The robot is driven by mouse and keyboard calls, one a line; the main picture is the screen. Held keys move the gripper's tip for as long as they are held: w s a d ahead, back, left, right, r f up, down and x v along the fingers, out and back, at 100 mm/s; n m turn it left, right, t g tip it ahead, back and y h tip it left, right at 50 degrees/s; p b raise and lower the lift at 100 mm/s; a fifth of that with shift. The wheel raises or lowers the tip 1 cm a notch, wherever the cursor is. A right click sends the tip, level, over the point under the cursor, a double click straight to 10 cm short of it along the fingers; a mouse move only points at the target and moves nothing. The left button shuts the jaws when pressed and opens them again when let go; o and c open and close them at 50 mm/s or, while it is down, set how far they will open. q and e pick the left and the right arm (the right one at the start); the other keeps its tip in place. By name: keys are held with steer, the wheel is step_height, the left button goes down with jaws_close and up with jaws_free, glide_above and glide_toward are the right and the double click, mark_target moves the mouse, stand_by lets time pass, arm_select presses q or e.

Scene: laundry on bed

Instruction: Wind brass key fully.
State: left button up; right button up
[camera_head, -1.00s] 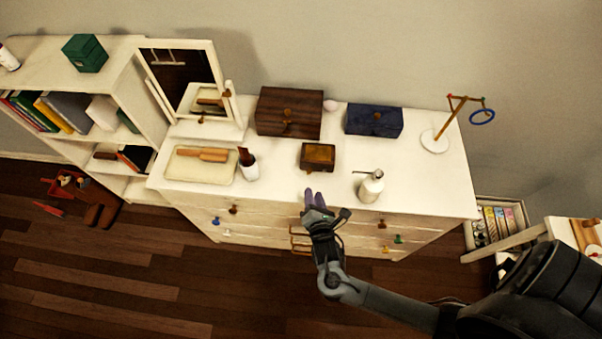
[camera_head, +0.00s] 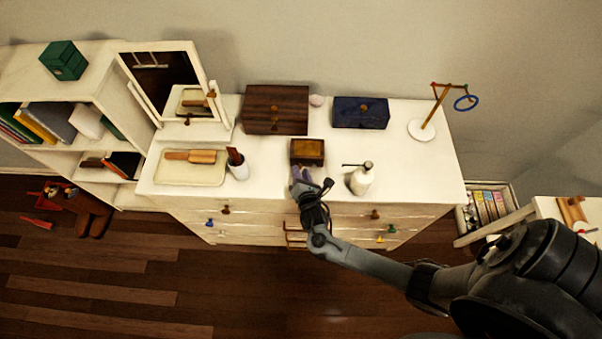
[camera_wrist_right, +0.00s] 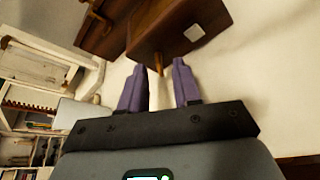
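A small wooden box (camera_head: 307,152) with a brass-coloured front face stands near the front of the white dresser top. In the right wrist view the box (camera_wrist_right: 180,28) is close, and a short brass key (camera_wrist_right: 158,64) sticks out from it towards me. My right gripper (camera_head: 298,173) is just in front of the box in the head view. Its purple fingers (camera_wrist_right: 158,75) are apart in the wrist view, with the key's end near the gap between their tips. I see no contact with the key. My left gripper is not in view.
A white pump bottle (camera_head: 361,179) stands right of my gripper, and a white cup with a dark brush (camera_head: 238,166) stands to the left. A larger wooden box (camera_head: 276,110) and a blue box (camera_head: 360,112) stand behind. The dresser's front edge lies below my gripper.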

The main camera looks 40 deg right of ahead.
steer(key=shift+w, duration=0.1)
steer(key=shift+c, duration=0.3)
jaws_close()
steer(key=shift+d+m+t, duration=0.1)
steer(key=shift+m+t, duration=0.2)
steer(key=shift+m, duration=0.2)
steer(key=shift+o, duration=0.3)
jaws_free()
steer(key=v, duration=1.1)
